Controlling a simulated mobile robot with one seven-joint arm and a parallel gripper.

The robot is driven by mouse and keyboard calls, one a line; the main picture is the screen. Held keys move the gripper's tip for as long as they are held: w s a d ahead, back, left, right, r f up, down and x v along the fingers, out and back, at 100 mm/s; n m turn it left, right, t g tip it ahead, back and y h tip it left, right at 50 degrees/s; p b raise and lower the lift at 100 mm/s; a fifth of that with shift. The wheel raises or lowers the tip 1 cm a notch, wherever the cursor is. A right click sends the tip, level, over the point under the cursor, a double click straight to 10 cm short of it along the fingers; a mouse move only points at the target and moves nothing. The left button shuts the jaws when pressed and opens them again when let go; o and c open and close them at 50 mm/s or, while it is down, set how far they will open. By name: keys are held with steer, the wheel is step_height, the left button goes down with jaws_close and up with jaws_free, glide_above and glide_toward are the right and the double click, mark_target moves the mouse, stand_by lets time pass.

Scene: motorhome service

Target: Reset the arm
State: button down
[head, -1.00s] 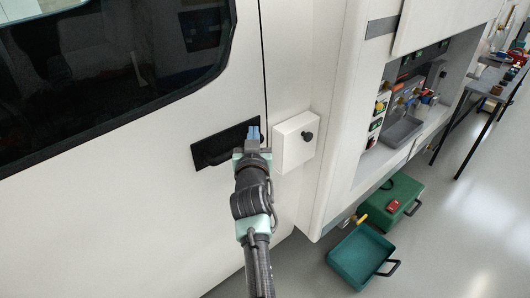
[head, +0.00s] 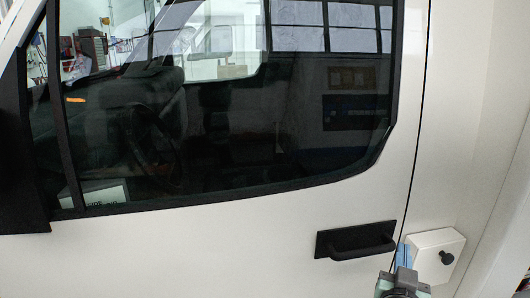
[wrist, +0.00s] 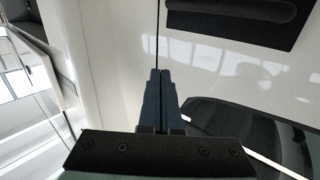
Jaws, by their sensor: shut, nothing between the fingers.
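My gripper (head: 402,256) shows at the lower right of the head view, its blue fingers pointing up between the door handle and a white box. In the wrist view my gripper (wrist: 160,75) has its two dark fingers together, with nothing between them. My arm is mostly cut off by the bottom edge of the head view. The black door handle (head: 356,241) is just left of the fingers and also shows at the top right of the wrist view (wrist: 235,10). Whether the fingers touch the door panel cannot be told.
A door seam (head: 419,130) runs down near the gripper.

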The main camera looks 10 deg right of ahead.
steer(key=s+a+r+n+t+y, duration=0.15)
steer(key=a+r+t, duration=0.25)
steer(key=a+r, duration=0.7)
steer(key=a+r+n+t+y, duration=0.25)
steer(key=a+r, duration=0.45)
steer(key=r, duration=0.8)
steer(key=s+a+r+n+t+y, duration=0.2)
steer(key=s+a+r+t+y, duration=0.3)
steer(key=s+a+r, duration=0.8)
steer(key=shift+s+a+r+n+t+y, duration=0.15)
steer(key=shift+s+r+n+t+y, duration=0.25)
steer(key=shift+s+r, duration=0.35)
